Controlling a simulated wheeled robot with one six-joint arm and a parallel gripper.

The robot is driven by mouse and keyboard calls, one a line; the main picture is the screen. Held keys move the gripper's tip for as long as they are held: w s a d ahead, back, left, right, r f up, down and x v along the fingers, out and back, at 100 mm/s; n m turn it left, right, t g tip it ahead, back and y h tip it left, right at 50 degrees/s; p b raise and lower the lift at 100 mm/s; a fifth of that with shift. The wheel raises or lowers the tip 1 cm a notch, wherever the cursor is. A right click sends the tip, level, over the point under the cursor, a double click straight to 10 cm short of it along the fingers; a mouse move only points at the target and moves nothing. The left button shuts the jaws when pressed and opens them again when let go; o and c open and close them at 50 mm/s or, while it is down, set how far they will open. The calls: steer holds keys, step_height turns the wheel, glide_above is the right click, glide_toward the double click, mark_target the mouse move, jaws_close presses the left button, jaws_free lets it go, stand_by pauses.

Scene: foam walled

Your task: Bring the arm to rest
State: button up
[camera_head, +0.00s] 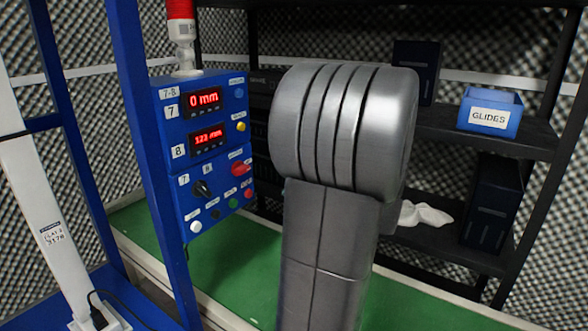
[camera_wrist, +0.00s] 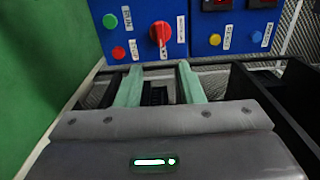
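My arm (camera_head: 335,220) stands large in the middle of the head view, a grey link rising to a ribbed silver joint. My gripper cannot be made out in the head view. In the wrist view, the two pale green fingers of my gripper (camera_wrist: 160,68) are apart with nothing held between them. They point towards the lower edge of a blue control panel (camera_wrist: 212,42), which also shows left of my arm in the head view (camera_head: 216,119). A red rotary knob (camera_wrist: 160,33) is just beyond the fingertips; I see no contact.
The panel displays read 0 mm and about 123 mm. A black shelf rack (camera_head: 480,131) stands behind on the right, with a blue GLIDES bin (camera_head: 491,113) and a white cloth (camera_head: 424,214). A blue post (camera_head: 150,150) is at left. The green surface (camera_head: 235,270) looks clear.

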mark_target(246, 170)
steer(key=b+x, duration=0.2)
steer(key=x, duration=1.1)
steer(key=shift+w+a, duration=0.1)
steer(key=shift+a, duration=0.1)
